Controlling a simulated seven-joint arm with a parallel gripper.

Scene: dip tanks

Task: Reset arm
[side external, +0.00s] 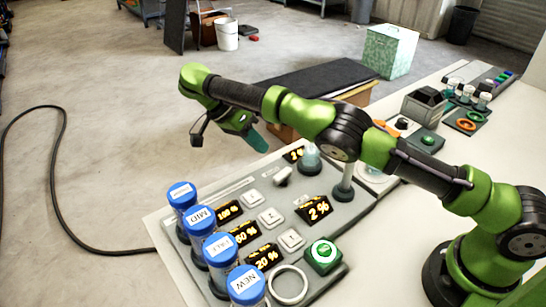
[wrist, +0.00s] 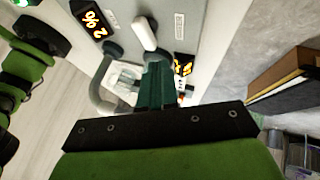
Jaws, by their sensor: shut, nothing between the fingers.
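My green arm reaches from the right over the work table in the side external view. My gripper (side external: 258,141) hangs over the back edge of the control panel (side external: 236,190), above the table and apart from everything. In the wrist view the gripper (wrist: 157,70) shows as dark teal fingers, shut together with nothing between them. Lit displays (side external: 318,209) read values such as 2 %. A green button (side external: 323,252) sits at the panel's front right.
A white ring (side external: 287,284) lies on the panel's front. Orange and green rings (side external: 466,125) and small jars (side external: 484,101) stand at the right back of the table. A dark-topped bench (side external: 318,80) stands behind the table. The floor at left is open, with a black cable.

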